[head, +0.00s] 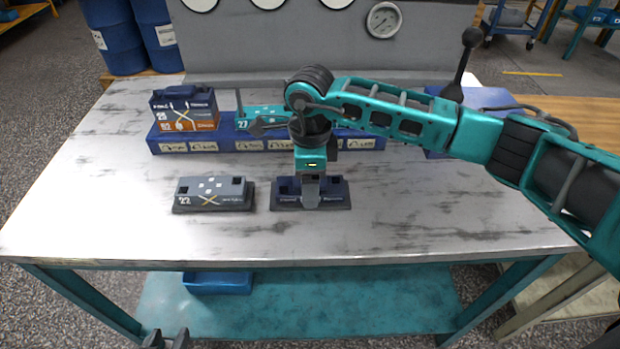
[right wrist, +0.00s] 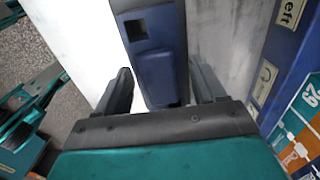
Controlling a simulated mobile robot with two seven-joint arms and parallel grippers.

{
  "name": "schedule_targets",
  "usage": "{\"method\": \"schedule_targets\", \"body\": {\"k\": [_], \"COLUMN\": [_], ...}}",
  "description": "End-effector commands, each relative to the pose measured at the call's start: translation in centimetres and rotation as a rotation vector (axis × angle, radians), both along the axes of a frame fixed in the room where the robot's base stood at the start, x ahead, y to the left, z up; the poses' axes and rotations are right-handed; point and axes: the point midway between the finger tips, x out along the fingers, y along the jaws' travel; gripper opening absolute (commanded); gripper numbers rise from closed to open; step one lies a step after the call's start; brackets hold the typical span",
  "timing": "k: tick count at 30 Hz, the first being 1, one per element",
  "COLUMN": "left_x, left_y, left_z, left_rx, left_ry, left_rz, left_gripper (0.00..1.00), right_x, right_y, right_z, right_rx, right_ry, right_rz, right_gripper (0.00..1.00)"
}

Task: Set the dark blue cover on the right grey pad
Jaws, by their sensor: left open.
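The dark blue cover (head: 335,193) is level over the right grey pad (head: 340,208), right of a grey cover. It rests on the pad or very close to it; the small gap, if any, I cannot tell. My right gripper (head: 310,190) points down on it from above, one finger in front. The pad is mostly hidden under the cover. My left gripper (head: 166,340) is open and empty at the bottom edge, below the table's front.
The grey cover marked 22 (head: 212,190) sits on a dark pad close to the left. Behind is a blue rack (head: 185,144) bearing an orange and dark blue block (head: 185,108) and a teal part (head: 258,116). The table front (head: 420,225) is clear.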

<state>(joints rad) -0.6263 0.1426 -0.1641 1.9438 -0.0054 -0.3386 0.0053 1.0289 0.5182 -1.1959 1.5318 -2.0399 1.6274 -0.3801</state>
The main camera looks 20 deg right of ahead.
Motion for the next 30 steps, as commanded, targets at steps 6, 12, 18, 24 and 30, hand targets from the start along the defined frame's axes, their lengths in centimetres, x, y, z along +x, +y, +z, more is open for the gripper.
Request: {"method": "schedule_targets", "body": {"k": [6,12,18,24,30], "left_x": [0.0,0.0,0.2,0.5,0.5], "left_y": [0.0,0.0,-0.4,-0.6,-0.5], "left_z": [0.0,-0.1,0.6,1.0,1.1], "left_rx": [0.000,0.000,-0.008,-0.009,-0.008], "left_ry": [0.000,0.002,0.004,-0.007,-0.008], "left_rz": [0.000,0.000,-0.006,-0.009,-0.007], "left_gripper": [0.43,0.43,0.43,0.43,0.43], "right_x": [0.0,-0.1,0.1,0.1,0.0], "right_y": [0.0,0.0,0.0,0.0,0.0], "right_z": [-0.1,-0.2,2.0,6.7,10.6], "right_rx": [-0.001,-0.002,-0.001,0.000,-0.002], "right_ry": [0.001,0.004,-0.002,-0.004,-0.003], "right_rz": [0.000,0.000,0.000,0.000,0.001], "right_gripper": [0.82,0.82,0.82,0.82,0.82]}}
